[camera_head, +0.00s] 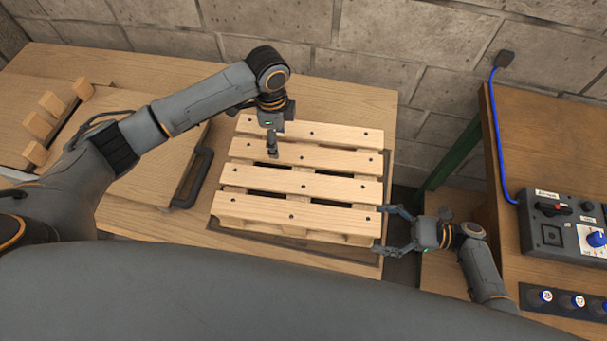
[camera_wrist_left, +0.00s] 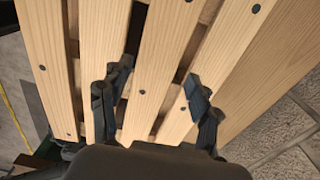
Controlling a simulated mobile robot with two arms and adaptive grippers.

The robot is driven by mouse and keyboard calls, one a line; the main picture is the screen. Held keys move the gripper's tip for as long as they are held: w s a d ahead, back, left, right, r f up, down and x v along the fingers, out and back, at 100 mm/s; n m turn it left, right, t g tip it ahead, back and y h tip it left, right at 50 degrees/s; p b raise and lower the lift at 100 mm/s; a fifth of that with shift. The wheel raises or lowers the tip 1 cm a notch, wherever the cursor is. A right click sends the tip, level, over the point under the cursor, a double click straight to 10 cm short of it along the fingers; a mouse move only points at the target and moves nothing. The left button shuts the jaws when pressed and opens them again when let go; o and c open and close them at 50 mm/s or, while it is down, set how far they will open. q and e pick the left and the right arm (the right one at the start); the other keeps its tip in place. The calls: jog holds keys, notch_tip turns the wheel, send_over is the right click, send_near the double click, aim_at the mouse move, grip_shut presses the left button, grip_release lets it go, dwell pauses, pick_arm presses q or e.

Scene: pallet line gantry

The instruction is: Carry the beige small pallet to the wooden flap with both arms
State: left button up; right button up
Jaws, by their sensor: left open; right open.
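The beige small pallet (camera_head: 295,182) lies flat on the wooden table, with several slats and dark screw heads. My left gripper (camera_head: 272,145) is above the pallet's middle slats in the head view. In the left wrist view its open fingers (camera_wrist_left: 155,88) straddle one slat (camera_wrist_left: 150,60); whether they touch it I cannot tell. My right gripper (camera_head: 381,229) is open at the pallet's near right corner, fingers pointing left, with nothing clearly between them. A wooden panel (camera_head: 150,180) with a black handle (camera_head: 194,178) lies left of the pallet and may be the wooden flap.
A dark outline (camera_head: 386,165) borders the pallet on the table. Several wooden blocks (camera_head: 52,103) stand at the far left. A block wall (camera_head: 430,40) runs behind. At right, past a gap, a bench (camera_head: 545,130) holds a control box (camera_head: 560,228) with a blue cable (camera_head: 497,130).

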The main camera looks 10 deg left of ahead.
aim_at(359, 225)
pick_arm(q)
notch_tip(359, 225, down, 4)
jog(key=shift+s+a+r, duration=0.1)
jog(key=shift+r, duration=0.1)
pick_arm(e)
jog(key=a, duration=0.4)
jog(key=shift+s, duration=0.3)
pick_arm(q)
jog(key=shift+f, duration=0.6)
pick_arm(e)
jog(key=shift+a, duration=0.65)
pick_arm(q)
jog(key=shift+c, duration=0.2)
pick_arm(e)
jog(key=shift+c, duration=0.2)
pick_arm(q)
jog(key=c, duration=1.1)
pick_arm(e)
jog(key=c, duration=1.1)
pick_arm(q)
grip_shut()
pick_arm(e)
jog(key=c, duration=0.3)
grip_shut()
pick_arm(q)
jog(key=shift+r, duration=0.1)
pick_arm(e)
jog(key=shift+r, duration=0.15)
